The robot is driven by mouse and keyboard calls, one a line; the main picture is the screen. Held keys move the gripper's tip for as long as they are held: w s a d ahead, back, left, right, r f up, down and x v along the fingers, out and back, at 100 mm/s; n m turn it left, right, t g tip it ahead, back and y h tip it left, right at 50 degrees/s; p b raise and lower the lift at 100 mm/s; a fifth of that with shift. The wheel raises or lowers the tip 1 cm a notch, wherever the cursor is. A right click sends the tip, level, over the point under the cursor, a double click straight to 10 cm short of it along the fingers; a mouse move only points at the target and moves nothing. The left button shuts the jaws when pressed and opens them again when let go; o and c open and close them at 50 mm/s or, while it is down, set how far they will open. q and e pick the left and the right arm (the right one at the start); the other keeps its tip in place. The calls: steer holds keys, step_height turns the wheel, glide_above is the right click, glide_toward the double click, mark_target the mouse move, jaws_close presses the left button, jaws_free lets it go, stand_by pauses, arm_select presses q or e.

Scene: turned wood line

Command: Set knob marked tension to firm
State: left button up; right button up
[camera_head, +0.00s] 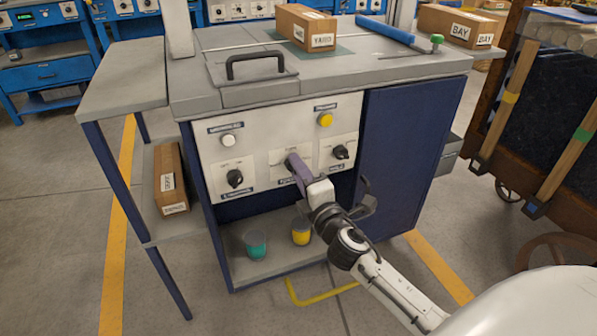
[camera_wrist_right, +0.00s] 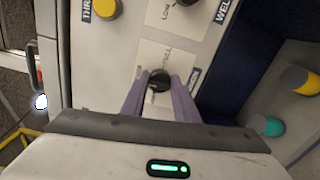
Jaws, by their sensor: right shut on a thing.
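A white control panel (camera_head: 208,154) on the blue cabinet carries three black knobs in a row. My right gripper (camera_head: 292,163) reaches the middle one, which the fingers mostly hide in the head view. In the right wrist view, the two purple fingers (camera_wrist_right: 160,86) are shut on this black knob (camera_wrist_right: 159,76), one on each side. The left knob (camera_head: 235,178) and right knob (camera_head: 340,152) are untouched. My left gripper is not in view.
Above the knobs sit a white button (camera_head: 228,140) and a yellow button (camera_head: 325,119). A teal cup (camera_head: 255,244) and a yellow cup (camera_head: 301,232) stand on the shelf below. A black handle (camera_head: 261,63) and boxes are on top. A wooden cart (camera_head: 562,150) stands at right.

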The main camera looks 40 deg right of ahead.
steer(key=shift+m, duration=0.6)
steer(key=o, duration=1.1)
steer(key=shift+c, duration=0.2)
